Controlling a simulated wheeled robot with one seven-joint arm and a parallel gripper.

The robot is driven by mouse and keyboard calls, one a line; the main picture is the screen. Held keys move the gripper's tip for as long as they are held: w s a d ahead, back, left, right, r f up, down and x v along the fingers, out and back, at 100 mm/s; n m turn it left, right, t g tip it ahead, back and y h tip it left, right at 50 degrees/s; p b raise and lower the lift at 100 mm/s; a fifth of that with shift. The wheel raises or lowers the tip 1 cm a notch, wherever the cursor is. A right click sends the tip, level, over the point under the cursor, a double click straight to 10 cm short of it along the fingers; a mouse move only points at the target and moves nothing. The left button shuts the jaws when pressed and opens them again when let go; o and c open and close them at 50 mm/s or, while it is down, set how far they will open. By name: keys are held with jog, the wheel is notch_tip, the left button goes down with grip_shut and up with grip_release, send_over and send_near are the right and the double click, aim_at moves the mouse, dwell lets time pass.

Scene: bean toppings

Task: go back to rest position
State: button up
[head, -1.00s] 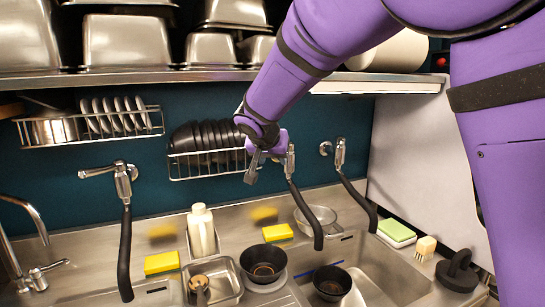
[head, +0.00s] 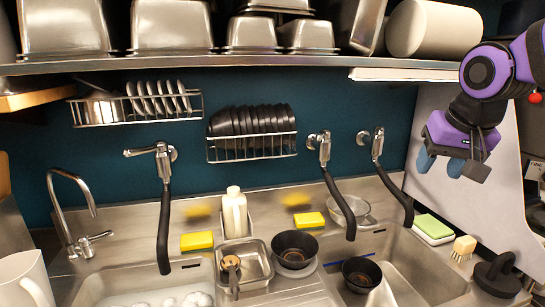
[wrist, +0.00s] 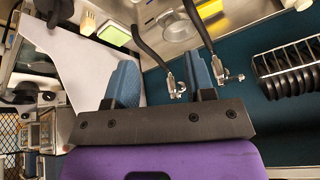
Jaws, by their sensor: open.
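My gripper (head: 454,165) is at the right in the head view, raised in front of the white side panel and above the counter. Its two blue fingers are apart with nothing between them. In the wrist view the open fingers (wrist: 160,85) point toward the teal wall and the white panel. My purple arm comes in from the upper right edge of the head view.
Below are the steel sink (head: 405,275), two black bowls (head: 295,248) (head: 361,274), a green sponge (head: 433,227) and a brush (head: 463,247). A wire rack of black bowls (head: 250,125) hangs on the wall. A steel shelf (head: 250,62) with metal pans runs above.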

jog(key=s+f+n, duration=0.1)
jog(key=s+n, duration=0.1)
jog(key=s, duration=1.3)
jog(key=shift+s+d+f, duration=0.25)
